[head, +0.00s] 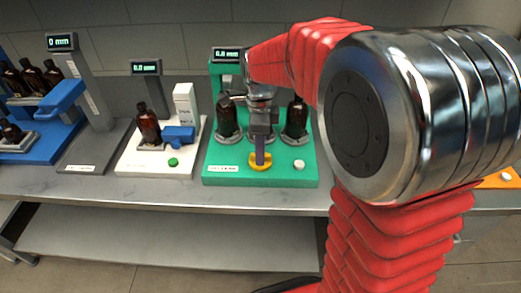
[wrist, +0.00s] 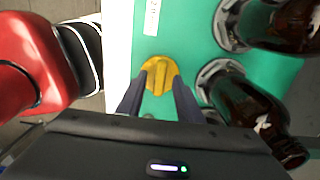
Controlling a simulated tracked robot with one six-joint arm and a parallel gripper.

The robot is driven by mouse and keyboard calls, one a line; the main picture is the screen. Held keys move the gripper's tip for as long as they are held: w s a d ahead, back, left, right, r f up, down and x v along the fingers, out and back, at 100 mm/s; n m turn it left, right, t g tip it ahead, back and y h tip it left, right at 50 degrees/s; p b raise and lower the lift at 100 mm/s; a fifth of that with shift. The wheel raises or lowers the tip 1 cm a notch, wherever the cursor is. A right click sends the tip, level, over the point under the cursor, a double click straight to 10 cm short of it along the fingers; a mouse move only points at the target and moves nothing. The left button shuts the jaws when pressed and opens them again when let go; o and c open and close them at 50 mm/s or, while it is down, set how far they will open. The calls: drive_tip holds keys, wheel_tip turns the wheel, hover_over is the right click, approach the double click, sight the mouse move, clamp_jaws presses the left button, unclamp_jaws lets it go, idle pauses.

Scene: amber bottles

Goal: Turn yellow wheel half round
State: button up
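The yellow wheel (head: 260,167) sits low at the front of the green stand (head: 225,172). In the wrist view the wheel (wrist: 158,64) shows as a yellow disc with a raised bar across its middle. My gripper (head: 260,158) points down at the wheel from above. In the wrist view its two dark fingers (wrist: 158,85) are apart, one on each side of the raised bar, with a gap between them. The fingers cover parts of the wheel's sides. I cannot tell whether the fingertips touch the wheel.
Amber bottles (head: 295,118) stand on the green stand behind the wheel, close beside my gripper in the wrist view (wrist: 250,105). A white knob (head: 299,165) is right of the wheel. A white station (head: 130,160) with a green knob (head: 173,162) stands left.

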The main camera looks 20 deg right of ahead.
drive_tip(key=shift+f, duration=0.3)
drive_tip(key=shift+c, duration=0.5)
clamp_jaws()
